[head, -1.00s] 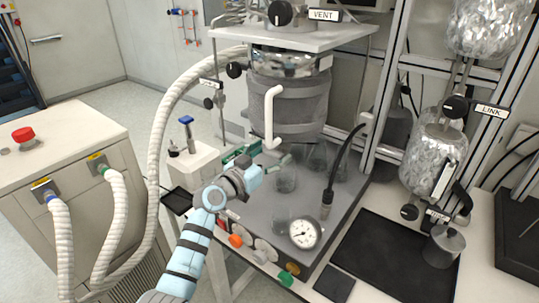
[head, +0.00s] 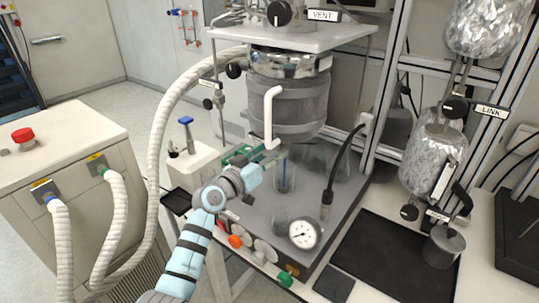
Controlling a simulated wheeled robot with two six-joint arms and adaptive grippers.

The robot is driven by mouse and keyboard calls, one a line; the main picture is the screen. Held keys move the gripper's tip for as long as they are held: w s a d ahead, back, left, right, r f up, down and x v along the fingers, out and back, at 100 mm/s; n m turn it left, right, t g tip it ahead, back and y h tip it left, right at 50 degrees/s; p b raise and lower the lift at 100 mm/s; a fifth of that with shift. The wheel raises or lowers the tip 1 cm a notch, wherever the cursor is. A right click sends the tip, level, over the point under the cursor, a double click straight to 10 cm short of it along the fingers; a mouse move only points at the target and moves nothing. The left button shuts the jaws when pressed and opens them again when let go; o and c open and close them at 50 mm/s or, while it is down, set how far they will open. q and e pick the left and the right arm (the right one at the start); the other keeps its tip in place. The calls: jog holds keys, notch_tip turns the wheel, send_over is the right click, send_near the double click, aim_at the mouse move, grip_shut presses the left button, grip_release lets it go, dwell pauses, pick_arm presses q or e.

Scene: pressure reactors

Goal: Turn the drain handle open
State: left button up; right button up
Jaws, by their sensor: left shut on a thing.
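The grey jacketed reactor vessel (head: 288,103) hangs under a white top plate. My left gripper (head: 262,166) is below it, shut on a small piece at the vessel's underside, which I take to be the drain handle (head: 273,155). Most of the handle is hidden by the fingers, so its exact angle is hard to read. A thin blue upright streak (head: 284,168) shows in the glass beaker (head: 285,182) under the vessel; it looks like liquid running down. My right gripper is not in view.
A white bent pipe (head: 268,115) comes down in front of the vessel. A black hose (head: 341,165) rises at the right. A dark tray (head: 385,255) lies on the bench.

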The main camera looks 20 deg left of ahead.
pick_arm(q)
jog(key=n, duration=0.3)
jog(key=shift+n, duration=0.4)
jog(key=n+p, duration=0.1)
jog(key=n, duration=0.2)
jog(key=shift+a+f+n, duration=0.1)
jog(key=shift+n, duration=0.2)
jog(key=n+p, duration=0.1)
jog(key=n, duration=0.3)
jog(key=shift+f, duration=0.1)
jog(key=shift+f+n+p, duration=0.1)
jog(key=shift+n+p, duration=0.3)
jog(key=shift+n, duration=1.3)
jog(key=o, duration=1.2)
jog(key=shift+w, duration=0.1)
jog(key=shift+c, duration=0.2)
jog(key=shift+a, duration=0.1)
